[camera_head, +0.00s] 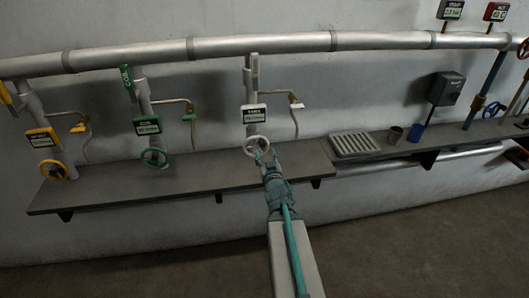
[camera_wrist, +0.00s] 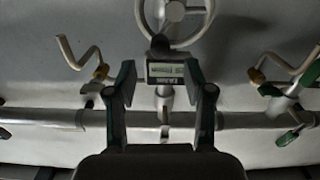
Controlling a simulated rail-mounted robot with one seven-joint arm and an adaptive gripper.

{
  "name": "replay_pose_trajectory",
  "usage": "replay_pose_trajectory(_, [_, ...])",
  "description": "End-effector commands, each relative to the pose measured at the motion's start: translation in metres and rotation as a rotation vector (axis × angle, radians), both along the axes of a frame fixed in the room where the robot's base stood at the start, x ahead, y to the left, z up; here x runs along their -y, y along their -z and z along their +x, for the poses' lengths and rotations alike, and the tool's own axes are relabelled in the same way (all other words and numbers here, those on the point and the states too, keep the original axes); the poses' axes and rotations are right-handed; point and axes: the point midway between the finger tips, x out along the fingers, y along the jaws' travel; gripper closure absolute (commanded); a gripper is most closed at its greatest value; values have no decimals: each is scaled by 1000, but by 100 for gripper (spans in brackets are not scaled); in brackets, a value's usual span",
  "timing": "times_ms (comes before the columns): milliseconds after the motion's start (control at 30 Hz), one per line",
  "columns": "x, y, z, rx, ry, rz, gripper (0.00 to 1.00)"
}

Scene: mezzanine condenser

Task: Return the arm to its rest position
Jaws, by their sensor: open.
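My arm reaches out from the bottom middle of the head view, and my gripper (camera_head: 264,157) is at its far end, in front of the grey handwheel (camera_head: 252,142). In the wrist view my gripper (camera_wrist: 160,80) is open, with two dark fingers spread apart and nothing held. The grey handwheel (camera_wrist: 151,28) shows at the top of that view, beyond the fingertips. A small label display (camera_wrist: 165,72) appears between the fingers. I cannot tell from the head view whether the fingers touch the wheel.
A dark shelf (camera_head: 105,193) runs along the wall. A green handwheel (camera_head: 154,157) and a yellow handwheel (camera_head: 53,170) stand to the left. A large pipe (camera_head: 265,44) runs above.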

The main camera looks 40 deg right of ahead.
Motion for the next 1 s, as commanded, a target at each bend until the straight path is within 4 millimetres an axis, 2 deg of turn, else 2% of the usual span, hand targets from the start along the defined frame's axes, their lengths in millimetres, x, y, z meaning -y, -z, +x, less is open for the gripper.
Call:
replay_pose_trajectory(433, [0, 1, 0, -5, 0, -5, 48])
replay_pose_trajectory(567, [6, 16, -5, -78, 35, 8, 48])
replay_pose_trajectory(667, [15, 41, -14, -187, 87, 56, 48])
replay_pose_trajectory(767, [18, 86, -33, -348, 148, 144, 48])
replay_pose_trajectory(800, [12, 112, -41, -429, 162, 189, 48])
replay_pose_trajectory(867, [-4, 150, -55, -551, 169, 255, 48])
replay_pose_trajectory(900, [-17, 173, -63, -629, 169, 296, 48])
replay_pose_trajectory(1000, [-56, 227, -87, -816, 151, 389, 48])
